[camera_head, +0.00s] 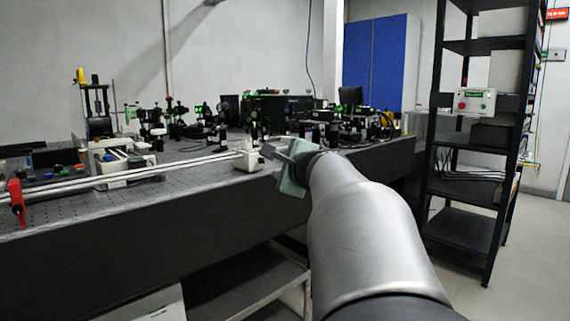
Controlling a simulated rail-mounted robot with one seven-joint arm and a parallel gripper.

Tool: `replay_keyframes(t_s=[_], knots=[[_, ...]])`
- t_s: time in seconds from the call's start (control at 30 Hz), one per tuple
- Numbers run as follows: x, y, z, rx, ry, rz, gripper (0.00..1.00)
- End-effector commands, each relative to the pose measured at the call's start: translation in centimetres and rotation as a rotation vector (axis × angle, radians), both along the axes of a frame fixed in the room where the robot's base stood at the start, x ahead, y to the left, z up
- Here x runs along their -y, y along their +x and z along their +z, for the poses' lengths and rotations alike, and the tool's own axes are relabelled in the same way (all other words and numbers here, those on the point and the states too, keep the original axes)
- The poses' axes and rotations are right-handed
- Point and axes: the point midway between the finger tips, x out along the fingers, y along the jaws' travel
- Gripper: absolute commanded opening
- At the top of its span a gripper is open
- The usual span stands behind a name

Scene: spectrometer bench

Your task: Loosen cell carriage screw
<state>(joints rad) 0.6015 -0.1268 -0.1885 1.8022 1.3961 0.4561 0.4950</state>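Two pale parallel rails (185,163) run along the front of the optical bench (190,185). I cannot tell which one is the cell carriage, and no screw can be made out at this size. My gripper (267,152) reaches in from the right, over the bench's front edge, close beside the right white block. Whether it touches the block is unclear. My arm hides part of the bench behind it.
Several dark optical mounts (205,125) crowd the bench behind the rails. A red clamp-like part (17,195) stands at the rails' left end. A black shelf rack (470,150) stands right, holding a control box (475,101). The floor between bench and rack looks clear.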

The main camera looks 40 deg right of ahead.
Motion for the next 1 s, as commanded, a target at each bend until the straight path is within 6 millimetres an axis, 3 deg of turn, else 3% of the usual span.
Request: replay_keyframes(t_s=[0.1, 0.3, 0.83, 0.93, 1.0], knots=[[-0.6, -1.8, 0.5, 0.000, -0.001, 0.000, 0.37], [-1.1, -3.1, 0.5, -0.001, 0.000, 0.000, 0.37], [-1.3, -3.0, 0.6, -0.009, -0.004, 0.008, 0.37], [-2.9, -2.4, 1.1, -0.061, -0.039, 0.059, 0.37], [-5.1, -1.7, 1.4, -0.136, -0.090, 0.133, 0.37]])
